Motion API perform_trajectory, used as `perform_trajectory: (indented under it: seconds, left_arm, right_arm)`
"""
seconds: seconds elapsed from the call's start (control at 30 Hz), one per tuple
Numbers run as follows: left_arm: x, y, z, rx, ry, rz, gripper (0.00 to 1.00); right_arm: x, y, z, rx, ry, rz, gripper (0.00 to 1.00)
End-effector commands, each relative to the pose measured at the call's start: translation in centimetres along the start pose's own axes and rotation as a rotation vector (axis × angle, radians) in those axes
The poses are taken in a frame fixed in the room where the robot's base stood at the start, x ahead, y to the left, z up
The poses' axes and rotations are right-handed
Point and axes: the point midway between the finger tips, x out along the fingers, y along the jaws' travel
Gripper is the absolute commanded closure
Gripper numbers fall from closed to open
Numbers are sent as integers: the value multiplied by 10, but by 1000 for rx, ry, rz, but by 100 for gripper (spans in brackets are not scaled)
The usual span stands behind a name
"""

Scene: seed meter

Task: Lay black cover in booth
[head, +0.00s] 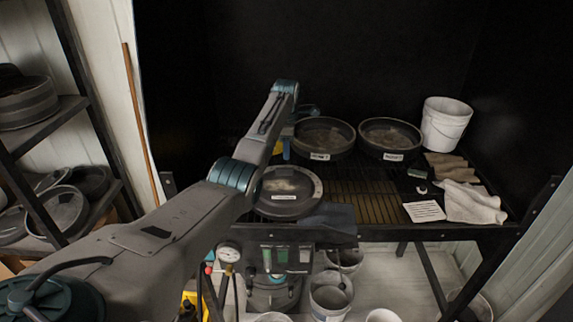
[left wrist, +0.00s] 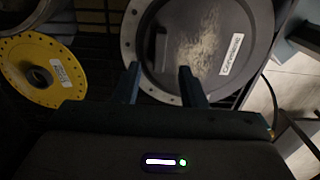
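A dark round cover (head: 287,188) with a paler holed rim, scuffed top and white label lies at the front left of the booth's grated table (head: 355,203). It fills the upper middle of the left wrist view (left wrist: 195,45). My left arm reaches over the table, and its gripper is mostly hidden behind the arm in the head view. In the left wrist view my left gripper (left wrist: 158,72) has its two fingers apart, their tips overlapping the near part of the cover; contact cannot be told. Nothing shows held between them.
A yellow holed disc (left wrist: 43,72) lies left of the cover. Two dark round pans (head: 323,138) (head: 390,138) stand behind it. A white bucket (head: 445,124), cloths (head: 470,203) and a white card (head: 424,211) are at right. Part of the grating in the middle is clear.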

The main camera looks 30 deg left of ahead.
Motion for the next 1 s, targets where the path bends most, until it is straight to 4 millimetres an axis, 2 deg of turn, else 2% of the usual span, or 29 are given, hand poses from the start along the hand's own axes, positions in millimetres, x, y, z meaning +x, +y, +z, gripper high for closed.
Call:
perform_trajectory:
  seconds: [0.03,0.2,0.4,1.0]
  left_arm:
    - [-7,1,0,0,-2,4,62]
    - [-39,0,0,0,-2,2,62]
    - [-58,0,0,0,0,0,62]
    - [-60,0,0,0,0,-1,62]
  right_arm:
    - [11,-1,1,0,0,0,62]
    - [23,-4,2,1,0,-2,62]
    - [28,-7,3,2,0,-5,62]
    - [28,-6,3,2,-1,-4,62]
